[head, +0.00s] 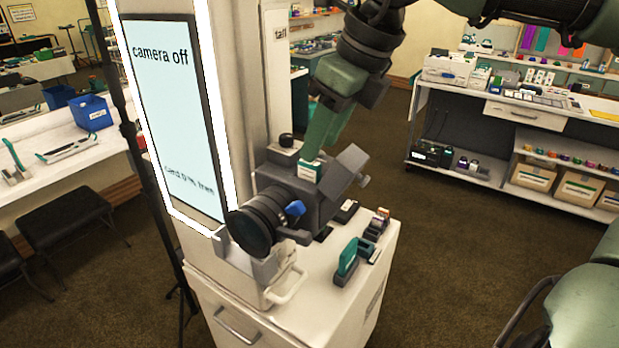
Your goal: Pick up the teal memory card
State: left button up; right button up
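The teal memory card (308,170), with a white label, stands upright at the top of a dark grey camera (318,205). Its lower part is hidden, so I cannot tell how deep it sits in the camera. My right gripper (311,155) reaches down from above with its green fingertips at the card's top edge. The fingers overlap in this view, so their gap and grip do not show. My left gripper is not in view.
The camera stands on a white cabinet (330,318) beside a lit panel (178,110) reading "camera off". A teal-and-dark item (347,262) and small dark blocks (376,224) lie at the cabinet's right. A shelf unit (455,180) stands behind, with open floor between.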

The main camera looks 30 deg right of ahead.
aim_at(311, 172)
jog(key=x, duration=0.2)
jog(key=p+x, duration=0.1)
jog(key=x, duration=0.1)
jog(key=shift+w+f, duration=0.2)
jog(key=shift+w, duration=0.1)
grip_shut()
dwell(1.1)
